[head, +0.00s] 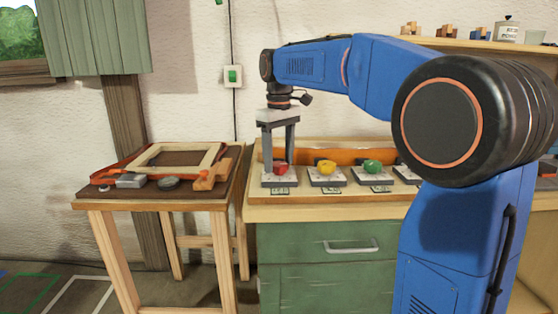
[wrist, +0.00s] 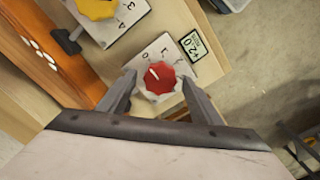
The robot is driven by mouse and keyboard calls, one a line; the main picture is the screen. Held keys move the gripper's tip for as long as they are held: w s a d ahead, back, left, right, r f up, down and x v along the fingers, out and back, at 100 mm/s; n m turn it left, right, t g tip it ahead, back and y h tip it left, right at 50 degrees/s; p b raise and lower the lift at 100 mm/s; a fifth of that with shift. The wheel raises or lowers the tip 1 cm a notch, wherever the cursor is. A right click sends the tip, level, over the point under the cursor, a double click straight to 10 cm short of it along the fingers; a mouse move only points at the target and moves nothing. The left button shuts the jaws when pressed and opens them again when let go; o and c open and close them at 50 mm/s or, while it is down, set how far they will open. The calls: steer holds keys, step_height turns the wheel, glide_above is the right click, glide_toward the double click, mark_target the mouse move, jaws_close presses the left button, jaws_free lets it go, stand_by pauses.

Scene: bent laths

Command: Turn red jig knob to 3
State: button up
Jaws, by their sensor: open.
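The red jig knob (head: 281,168) sits on its pale plate at the left end of the row on the bench. It shows in the wrist view (wrist: 160,78) as an eight-sided red knob with a white pointer line. The line points to the upper left, near the plate's printed marks; I cannot read the numbers surely. My gripper (head: 279,165) is open and points down over the red knob. In the wrist view its two fingers (wrist: 158,90) stand on either side of the knob, with gaps visible, apparently not touching it.
A yellow knob (head: 326,167) and a green knob (head: 373,167) stand to the right on their own plates. An orange lath (head: 345,156) lies behind them. A small "+2.0" label (wrist: 190,46) lies beside the red knob's plate. A side table (head: 150,204) with a wooden frame stands left.

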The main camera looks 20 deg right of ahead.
steer(key=shift+f, duration=0.3)
steer(key=c, duration=1.1)
steer(key=shift+o, duration=0.2)
